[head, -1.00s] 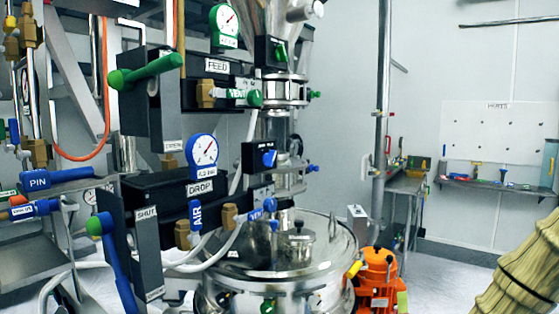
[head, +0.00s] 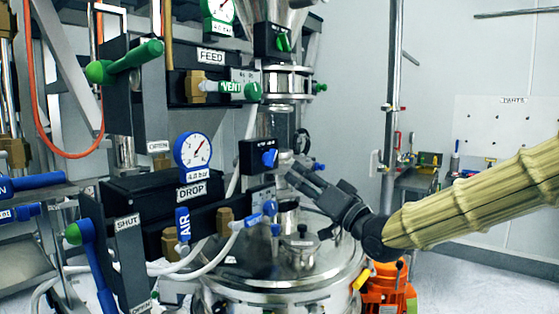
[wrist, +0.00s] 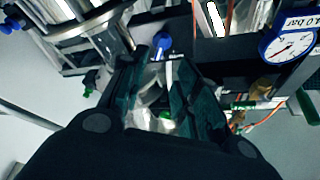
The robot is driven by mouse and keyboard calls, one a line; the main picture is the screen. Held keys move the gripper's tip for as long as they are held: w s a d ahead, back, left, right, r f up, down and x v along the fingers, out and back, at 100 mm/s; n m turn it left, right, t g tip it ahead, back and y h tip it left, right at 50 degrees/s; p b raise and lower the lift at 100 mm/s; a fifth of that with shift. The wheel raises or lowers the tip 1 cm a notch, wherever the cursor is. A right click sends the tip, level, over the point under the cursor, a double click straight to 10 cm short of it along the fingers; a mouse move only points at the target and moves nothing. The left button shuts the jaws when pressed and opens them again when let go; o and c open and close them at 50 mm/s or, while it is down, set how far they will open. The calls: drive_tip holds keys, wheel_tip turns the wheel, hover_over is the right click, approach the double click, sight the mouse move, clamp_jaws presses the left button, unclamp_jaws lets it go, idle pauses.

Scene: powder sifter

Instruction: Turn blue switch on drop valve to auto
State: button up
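The blue switch (head: 269,157) sits on a small black box (head: 252,158) to the right of the drop valve's label (head: 191,190). A blue knob that looks like this switch shows in the wrist view (wrist: 161,42), just beyond the fingertips. My gripper (head: 294,174) is just right of and slightly below the switch in the head view, with no contact visible. In the wrist view the gripper's fingers (wrist: 163,75) are apart with nothing held between them. The text by the switch is too small to read.
The blue-rimmed gauge (head: 193,150) is left of the switch. The blue vent handle (head: 268,208) and a steel vessel lid (head: 330,255) lie below. The feed valve's green vent handle (head: 240,91) and a green switch (head: 283,42) are above. Free room lies to the right.

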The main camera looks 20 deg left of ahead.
sight(275, 158)
drive_tip(key=p+x, duration=0.2)
drive_tip(key=x, duration=0.7)
drive_tip(key=shift+f, duration=0.1)
clamp_jaws()
